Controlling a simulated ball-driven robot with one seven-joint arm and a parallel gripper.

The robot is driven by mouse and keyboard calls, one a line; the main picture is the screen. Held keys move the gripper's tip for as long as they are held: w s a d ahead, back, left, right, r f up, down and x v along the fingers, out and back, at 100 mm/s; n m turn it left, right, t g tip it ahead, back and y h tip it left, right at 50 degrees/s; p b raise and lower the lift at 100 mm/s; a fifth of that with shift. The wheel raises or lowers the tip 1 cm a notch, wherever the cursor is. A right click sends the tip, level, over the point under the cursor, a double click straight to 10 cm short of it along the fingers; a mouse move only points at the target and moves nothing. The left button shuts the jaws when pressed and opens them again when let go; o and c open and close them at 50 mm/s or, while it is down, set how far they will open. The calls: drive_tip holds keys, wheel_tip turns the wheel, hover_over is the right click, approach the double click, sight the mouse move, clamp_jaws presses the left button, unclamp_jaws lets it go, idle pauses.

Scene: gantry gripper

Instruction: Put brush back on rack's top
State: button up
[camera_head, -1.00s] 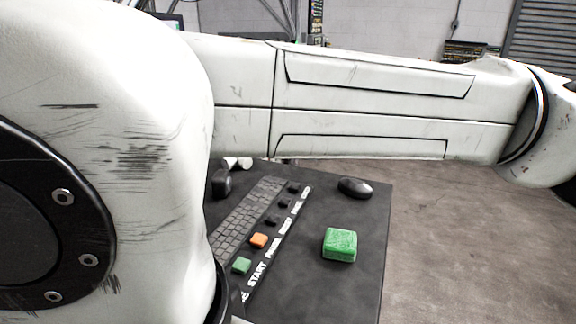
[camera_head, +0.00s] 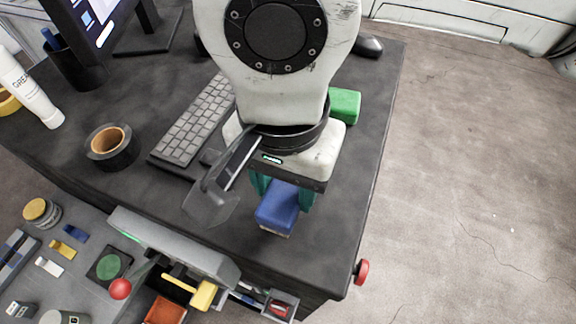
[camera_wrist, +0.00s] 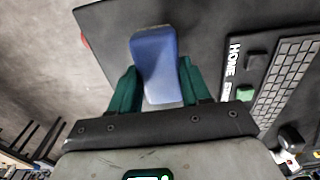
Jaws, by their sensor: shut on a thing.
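The blue brush (camera_head: 278,206), a block with a pale underside, is between the teal fingers of my gripper (camera_head: 282,196). My gripper points down over the near part of the dark table and is shut on the brush. In the wrist view, the brush (camera_wrist: 156,60) shows between both fingers of my gripper (camera_wrist: 158,72). I cannot tell whether the brush touches the table. Dark rack-like bars (camera_wrist: 28,140) show at the lower left of the wrist view; I cannot tell whether they are the rack. No rack top is clear in the head view.
A green block (camera_head: 345,105) lies behind my gripper on the table (camera_head: 345,215). A keyboard (camera_head: 195,120) and tape roll (camera_head: 108,145) lie left. A grey console (camera_head: 175,245) with a red-knobbed lever (camera_head: 120,289) stands in front. Open floor (camera_head: 470,180) is at right.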

sight(288, 195)
drive_tip(key=f, duration=0.1)
drive_tip(key=f+b, duration=0.1)
drive_tip(key=f, duration=0.1)
drive_tip(key=shift+w+d+f, duration=0.2)
drive_tip(key=shift+w+f, duration=0.05)
drive_tip(key=shift+w, duration=0.15)
drive_tip(key=shift+s+a+f, duration=0.1)
drive_tip(key=shift+s, duration=0.15)
drive_tip(key=shift+w, duration=0.15)
drive_tip(key=o, duration=1)
wheel_tip(288, 195, up, 12)
drive_tip(key=shift+b, duration=1.1)
